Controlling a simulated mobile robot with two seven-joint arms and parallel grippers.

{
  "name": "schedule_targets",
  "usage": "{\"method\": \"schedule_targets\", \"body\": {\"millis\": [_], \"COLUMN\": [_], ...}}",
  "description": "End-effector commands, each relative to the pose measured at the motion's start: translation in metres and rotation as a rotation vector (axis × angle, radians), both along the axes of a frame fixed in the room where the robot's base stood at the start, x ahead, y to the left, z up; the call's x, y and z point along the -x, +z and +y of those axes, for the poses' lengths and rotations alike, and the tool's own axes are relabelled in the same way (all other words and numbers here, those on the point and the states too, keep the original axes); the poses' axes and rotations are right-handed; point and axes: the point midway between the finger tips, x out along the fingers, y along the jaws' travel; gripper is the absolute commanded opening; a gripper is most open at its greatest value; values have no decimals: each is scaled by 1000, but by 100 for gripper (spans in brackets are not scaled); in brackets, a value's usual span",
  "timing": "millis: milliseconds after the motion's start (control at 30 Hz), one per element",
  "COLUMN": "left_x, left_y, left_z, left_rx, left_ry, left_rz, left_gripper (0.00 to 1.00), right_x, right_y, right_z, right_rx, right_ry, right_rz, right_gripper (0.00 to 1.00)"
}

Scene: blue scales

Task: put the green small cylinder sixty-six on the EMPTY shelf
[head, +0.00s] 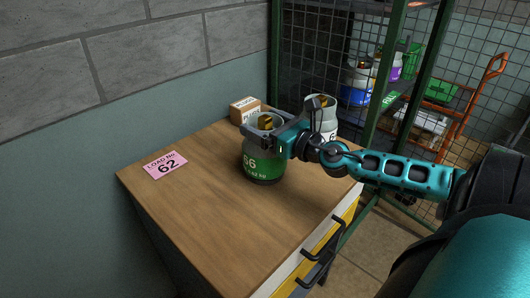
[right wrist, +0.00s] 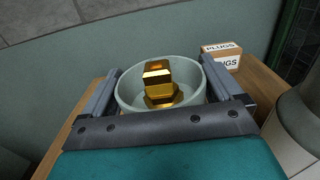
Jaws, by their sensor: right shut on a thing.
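The green small cylinder sixty-six (head: 263,165) stands upright on the wooden cabinet top, with a green band marked 66 and a grey collar. My right gripper (head: 262,128) is shut on its collar from the right side. In the right wrist view the gripper's fingers lie on both sides of the round collar (right wrist: 122,95), with a brass valve (right wrist: 160,82) inside it. I cannot tell whether the cylinder's base touches the wood. The shelf unit (head: 393,98) behind the mesh holds a blue and a purple cylinder and a green FULL label; no EMPTY label is readable. My left gripper is not in view.
The wooden cabinet top (head: 215,215) has free room at the front and left. A pink card reading LOAD No 62 (head: 165,164) lies at left. A PLUGS box (head: 245,109) and another grey cylinder (head: 327,118) stand behind. An orange hand truck (head: 467,108) stands at right.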

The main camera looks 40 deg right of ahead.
Motion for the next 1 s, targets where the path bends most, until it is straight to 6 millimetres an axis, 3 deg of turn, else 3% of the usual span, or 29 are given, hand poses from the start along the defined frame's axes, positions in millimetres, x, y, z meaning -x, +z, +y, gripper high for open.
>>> {"method": "schedule_targets", "body": {"millis": [133, 567, 867, 1000], "left_x": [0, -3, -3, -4], "left_y": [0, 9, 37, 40], "left_z": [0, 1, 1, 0], "left_rx": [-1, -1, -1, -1], "left_ry": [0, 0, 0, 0], "left_rz": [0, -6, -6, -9], "left_gripper": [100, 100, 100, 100], "right_x": [-1, -1, -1, 0], "right_y": [4, 15, 66, 89], "right_z": [0, 0, 0, 1], "right_rx": [0, 1, 4, 8], "right_ry": [-2, -1, 2, 4], "right_rz": [-8, -8, -7, -6], "right_gripper": [8, 8, 8, 8]}}
